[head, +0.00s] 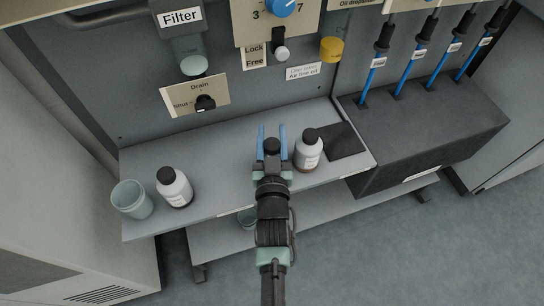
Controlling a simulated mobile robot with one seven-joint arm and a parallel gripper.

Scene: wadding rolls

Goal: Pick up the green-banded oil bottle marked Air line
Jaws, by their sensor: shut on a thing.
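My gripper (271,140) is over the shelf with its two blue fingers on either side of a black round cap (272,147). It is shut on this black-capped thing, which looks like a bottle. Its body is hidden behind my gripper, so I cannot see a band or marking, or whether it touches the shelf. A white bottle with a black cap (308,152) stands just right of my gripper. Another white bottle with a black cap (174,187) stands on the left part of the shelf. Their labels are too small to read, and I see no clear green band on either.
The grey shelf (225,178) is bare between the left bottle and my gripper. An open pale cup (131,199) stands at its left end. A dark pad (345,141) lies at the right. A dark box (430,135) with blue rods stands farther right.

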